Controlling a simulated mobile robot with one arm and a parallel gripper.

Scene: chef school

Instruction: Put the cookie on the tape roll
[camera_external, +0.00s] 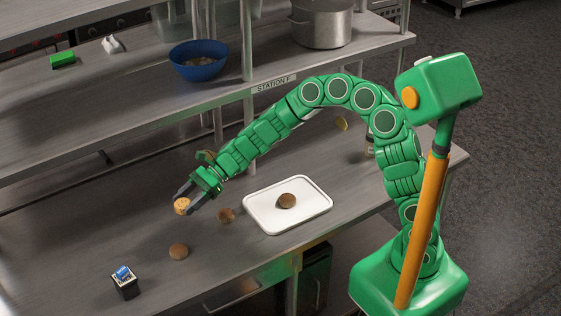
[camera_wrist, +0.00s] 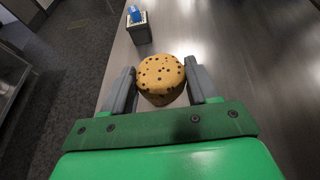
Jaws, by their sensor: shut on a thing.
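The cookie (camera_wrist: 160,78) is a thick, round, golden piece with dark chips. My gripper (camera_external: 184,203) is shut on it, one grey finger on each side. In the external view the cookie (camera_external: 181,206) is held at the fingertips, above the left part of the lower steel counter. No tape roll can be clearly made out. A small dark block with a pale top and a blue piece on it (camera_external: 125,282) stands at the front left of the counter. It also shows beyond the cookie in the wrist view (camera_wrist: 138,24); I cannot tell what it is.
A white tray (camera_external: 262,220) holds one brown round item (camera_external: 287,201). Two more brown rounds (camera_external: 226,215) (camera_external: 179,251) lie on the counter between tray and block. An upper shelf (camera_external: 130,105) carries a blue bowl (camera_external: 199,68) and a pot (camera_external: 321,28). Counter space around the block is clear.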

